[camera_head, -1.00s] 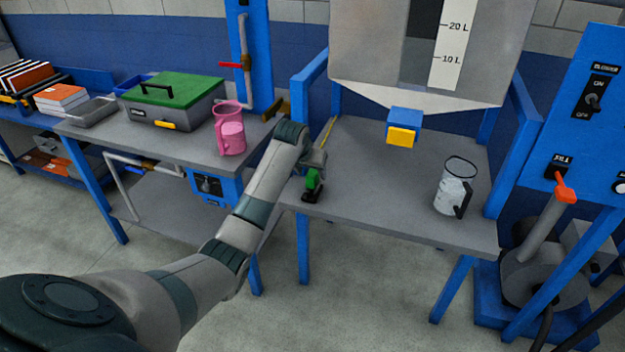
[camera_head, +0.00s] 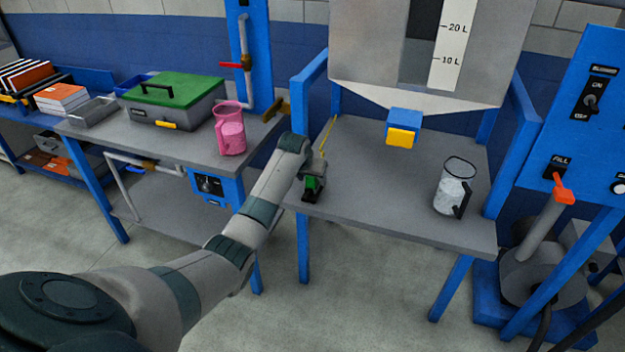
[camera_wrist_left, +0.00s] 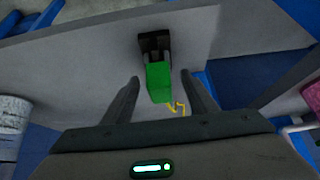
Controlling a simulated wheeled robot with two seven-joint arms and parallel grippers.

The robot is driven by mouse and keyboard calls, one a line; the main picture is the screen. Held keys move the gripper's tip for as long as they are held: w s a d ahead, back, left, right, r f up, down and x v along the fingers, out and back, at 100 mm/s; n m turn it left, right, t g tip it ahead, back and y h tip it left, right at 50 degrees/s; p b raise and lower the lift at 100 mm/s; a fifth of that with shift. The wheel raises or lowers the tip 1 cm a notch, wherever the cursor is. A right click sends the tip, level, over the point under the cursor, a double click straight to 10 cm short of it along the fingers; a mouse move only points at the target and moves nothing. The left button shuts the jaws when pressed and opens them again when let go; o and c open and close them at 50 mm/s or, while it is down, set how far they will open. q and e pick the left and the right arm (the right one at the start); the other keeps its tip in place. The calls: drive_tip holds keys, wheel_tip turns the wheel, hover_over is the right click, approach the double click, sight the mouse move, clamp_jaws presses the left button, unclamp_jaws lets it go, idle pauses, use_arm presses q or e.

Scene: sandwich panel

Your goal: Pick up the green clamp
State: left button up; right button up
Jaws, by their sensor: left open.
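The green clamp (camera_head: 313,186) with a black base sits at the front left corner of the grey bench. In the left wrist view the clamp (camera_wrist_left: 158,80) shows its green part between the finger lines and its black part beyond the fingertips. My left gripper (camera_wrist_left: 160,84) is open, with one finger on each side of the clamp and a gap to both. In the head view the left gripper (camera_head: 318,172) is right at the clamp and partly hides it. My right gripper is in neither view.
A pink jug (camera_head: 231,133) and a green-lidded box (camera_head: 172,97) stand on the left bench. The bench middle is clear.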

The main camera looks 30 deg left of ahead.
use_arm(q)
drive_tip(key=shift+x, duration=1.05)
drive_tip(key=c, duration=1.2)
